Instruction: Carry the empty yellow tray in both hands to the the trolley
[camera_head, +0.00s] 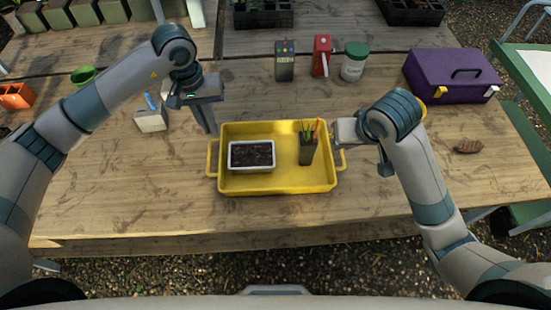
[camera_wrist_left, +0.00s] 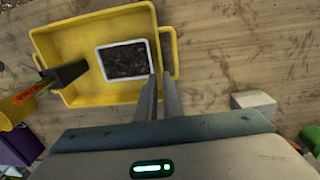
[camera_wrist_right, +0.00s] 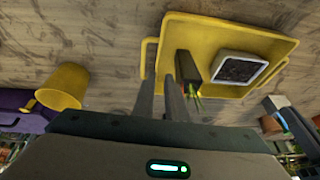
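The yellow tray (camera_head: 285,186) lies on the wooden table with a handle at each end. It is not empty: a white box of dark soil (camera_head: 251,155) and a dark pot with a small green plant (camera_head: 307,150) stand in it. I cannot identify the trolley with certainty.
A green-framed white-topped surface (camera_head: 530,70) stands at the right edge. A purple toolbox (camera_head: 450,78), white jar with green lid (camera_head: 354,62), red device (camera_head: 321,57) and grey device (camera_head: 285,62) stand behind the tray. A yellow cup (camera_wrist_right: 64,86) is near my right gripper. The table front is clear.

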